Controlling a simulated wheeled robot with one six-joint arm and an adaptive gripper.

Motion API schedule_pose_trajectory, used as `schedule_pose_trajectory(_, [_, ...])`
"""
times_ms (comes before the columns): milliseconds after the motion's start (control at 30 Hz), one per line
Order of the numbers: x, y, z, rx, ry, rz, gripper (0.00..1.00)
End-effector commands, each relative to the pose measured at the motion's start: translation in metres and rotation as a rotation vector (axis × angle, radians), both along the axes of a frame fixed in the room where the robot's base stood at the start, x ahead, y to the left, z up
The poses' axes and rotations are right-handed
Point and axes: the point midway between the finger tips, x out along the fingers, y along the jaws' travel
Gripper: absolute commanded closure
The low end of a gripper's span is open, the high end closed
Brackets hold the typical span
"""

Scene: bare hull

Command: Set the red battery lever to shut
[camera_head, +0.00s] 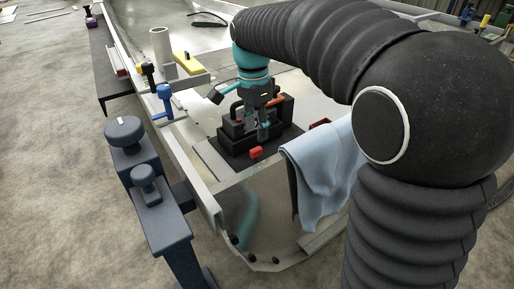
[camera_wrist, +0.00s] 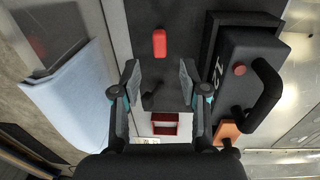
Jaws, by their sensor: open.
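The red battery lever (camera_head: 256,152) shows as a small red block at the front edge of a black base in the head view. In the wrist view the red lever (camera_wrist: 159,43) lies just beyond my fingertips, roughly centred between them, on a dark panel. My gripper (camera_wrist: 159,75) is open and empty. In the head view my gripper (camera_head: 264,125) is over the black base, behind the lever, and appears apart from it. I cannot tell the lever's exact setting.
A black battery (camera_wrist: 240,75) with a handle and red cap stands right of my fingers in the wrist view. A light blue cloth (camera_head: 322,165) hangs right of the lever. A blue valve handle (camera_head: 165,92) stands left. A red tray (camera_wrist: 165,124) lies below.

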Motion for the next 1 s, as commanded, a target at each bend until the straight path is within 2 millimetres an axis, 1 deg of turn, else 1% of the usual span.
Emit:
schedule_pose_trajectory(33, [-0.001,-0.001,-0.012,-0.001,0.003,0.0,0.56])
schedule_pose_trajectory(100, [-0.002,-0.001,-0.024,-0.001,0.003,0.0,0.56])
schedule_pose_trajectory(300, [-0.003,-0.002,-0.047,0.0,0.0,0.0,0.56])
schedule_pose_trajectory(500, [-0.004,-0.002,-0.055,0.0,0.0,0.0,0.56])
schedule_pose_trajectory(733, [-0.003,-0.002,-0.055,0.0,0.0,0.0,0.56])
schedule_pose_trajectory(767, [-0.003,-0.002,-0.055,0.0,0.0,0.0,0.59])
schedule_pose_trajectory(800, [-0.003,-0.002,-0.055,0.0,0.0,0.001,0.69])
schedule_pose_trajectory(867, [-0.003,-0.002,-0.055,0.0,0.0,0.001,0.84])
schedule_pose_trajectory(900, [-0.003,-0.002,-0.055,0.0,0.0,0.001,0.94])
schedule_pose_trajectory(933, [-0.003,-0.002,-0.055,0.0,0.0,0.001,1.0])
schedule_pose_trajectory(1000, [-0.003,-0.002,-0.055,0.0,0.0,0.001,1.0])
